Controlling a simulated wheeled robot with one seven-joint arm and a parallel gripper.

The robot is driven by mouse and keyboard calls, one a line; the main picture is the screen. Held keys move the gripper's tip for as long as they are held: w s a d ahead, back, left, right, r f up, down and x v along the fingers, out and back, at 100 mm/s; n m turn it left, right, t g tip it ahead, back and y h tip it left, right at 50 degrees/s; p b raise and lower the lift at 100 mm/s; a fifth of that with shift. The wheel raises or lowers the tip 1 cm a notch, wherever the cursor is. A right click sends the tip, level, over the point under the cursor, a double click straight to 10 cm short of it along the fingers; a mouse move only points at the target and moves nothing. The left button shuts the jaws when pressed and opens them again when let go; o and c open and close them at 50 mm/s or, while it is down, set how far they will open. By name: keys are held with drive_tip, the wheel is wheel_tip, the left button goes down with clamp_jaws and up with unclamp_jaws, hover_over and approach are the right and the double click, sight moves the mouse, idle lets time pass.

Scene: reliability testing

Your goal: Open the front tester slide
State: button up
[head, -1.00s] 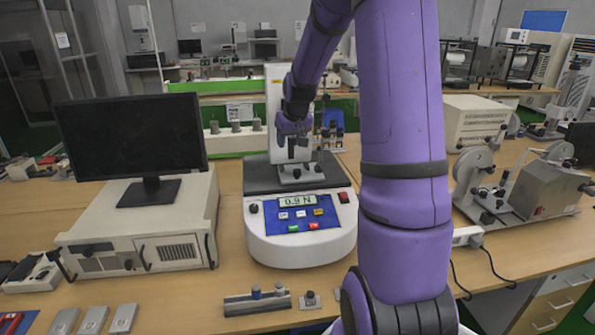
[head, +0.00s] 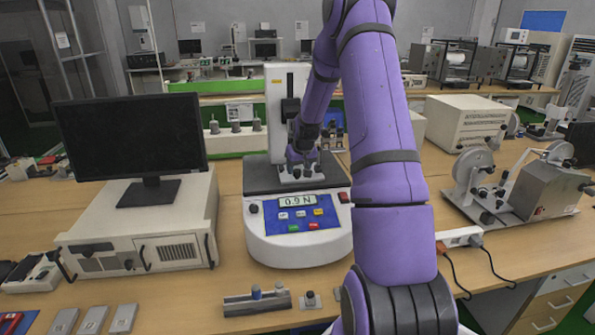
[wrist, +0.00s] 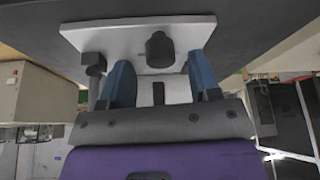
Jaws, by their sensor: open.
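The tester (head: 300,245) stands mid-table, a white rounded base with a blue button panel, a lit display and a dark upper deck. Its silver slide plate (head: 300,179) with small dark knobs lies on the deck behind the display. My gripper (head: 301,160) is down at this plate and covers part of it. In the wrist view the silver plate (wrist: 218,30) carries a black knob (wrist: 160,48). My gripper (wrist: 160,66) is open, with one blue finger on each side of the knob; I cannot tell whether either touches it.
The tester's white column (head: 278,105) rises close behind my gripper. A monitor (head: 131,135) on a beige box stands left, and a metal reel device (head: 530,185) stands right. A small metal fixture (head: 257,302) lies in front of the tester. Bare table shows between them.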

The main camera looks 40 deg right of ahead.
drive_tip(key=shift+x, duration=1)
drive_tip(key=shift+r, duration=0.1)
